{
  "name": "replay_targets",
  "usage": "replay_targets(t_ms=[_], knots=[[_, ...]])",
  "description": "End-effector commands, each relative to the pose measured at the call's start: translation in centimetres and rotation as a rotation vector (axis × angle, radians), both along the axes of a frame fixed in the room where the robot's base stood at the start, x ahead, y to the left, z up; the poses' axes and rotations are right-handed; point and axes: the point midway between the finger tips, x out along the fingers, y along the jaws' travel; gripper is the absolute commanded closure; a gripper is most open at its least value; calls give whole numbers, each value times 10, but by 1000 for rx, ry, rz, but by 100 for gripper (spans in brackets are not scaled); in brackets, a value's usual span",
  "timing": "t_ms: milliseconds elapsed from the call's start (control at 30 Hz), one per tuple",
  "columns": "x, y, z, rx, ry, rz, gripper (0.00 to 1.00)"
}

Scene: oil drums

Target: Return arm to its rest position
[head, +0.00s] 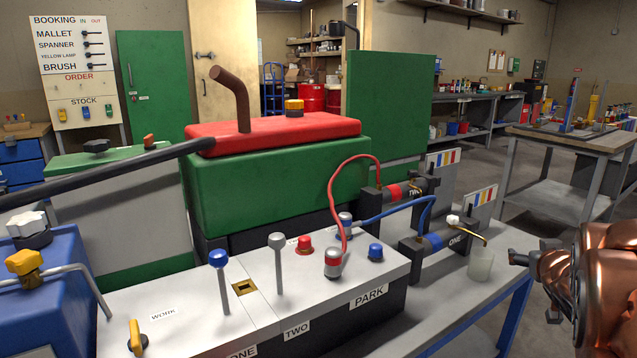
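My copper-coloured arm comes in at the right edge, cut off by the frame. My gripper (534,287) is at its left end, with dark finger parts that stand apart. I see nothing between them. It hangs in front of the right end of the workbench (455,318), just right of a whitish cup (481,263) and apart from it.
A control box (340,310) with levers and buttons stands on the bench. Behind it are a green and red machine (275,185) and two cylinders with red (395,192) and blue hoses. A grey table (560,140) stands behind at right. Open floor lies between.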

Motion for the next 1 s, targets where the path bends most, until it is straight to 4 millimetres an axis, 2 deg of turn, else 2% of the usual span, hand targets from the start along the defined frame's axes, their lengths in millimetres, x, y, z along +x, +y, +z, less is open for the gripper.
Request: replay_targets(t_ms=[33,100,267,467,667,900,1000], knots=[[-7,8,21,6,37,-26,12],[-21,16,30,16,95,-65,12],[-58,42,39,65,252,-134,12],[-114,90,49,146,471,-165,12],[-183,154,60,241,723,-132,12],[-283,237,85,339,1053,-8,12],[-320,265,97,368,1169,54,12]])
